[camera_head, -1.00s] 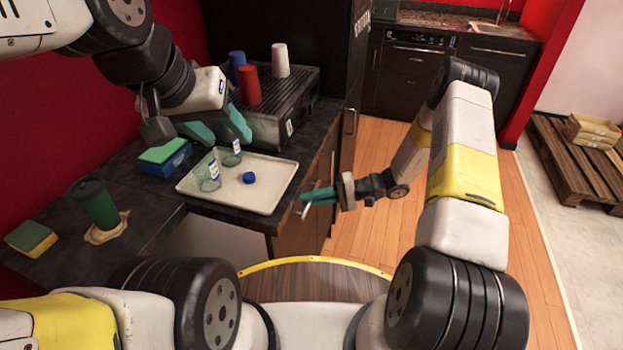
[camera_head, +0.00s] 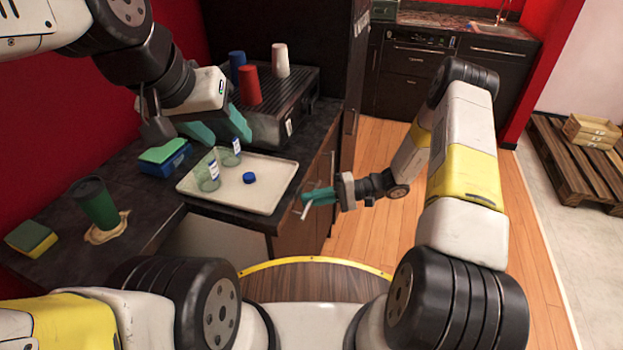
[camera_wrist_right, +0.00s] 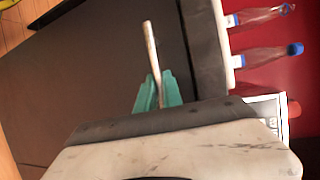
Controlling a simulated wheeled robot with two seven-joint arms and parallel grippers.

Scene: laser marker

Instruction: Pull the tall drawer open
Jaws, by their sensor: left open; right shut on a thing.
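The tall drawer's dark brown front (camera_head: 298,236) is below the counter's right edge in the head view. In the right wrist view the front is a dark panel (camera_wrist_right: 95,75) with a pale bar handle (camera_wrist_right: 150,45). My right gripper (camera_head: 318,196) is shut on the handle; its teal fingers also show around the bar in the wrist view (camera_wrist_right: 157,92). The fingers hide part of the handle. I see no clear gap between front and cabinet. My left gripper (camera_head: 217,129) is open and empty above the counter, near the coffee machine.
A tray (camera_head: 270,187) with two clear bottles and a blue cap sits on the counter above the drawer. A coffee machine (camera_head: 275,118) with cups stands behind. A green cup (camera_head: 96,204) and sponges are at left. Wooden floor (camera_head: 365,235) right of the drawer is free.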

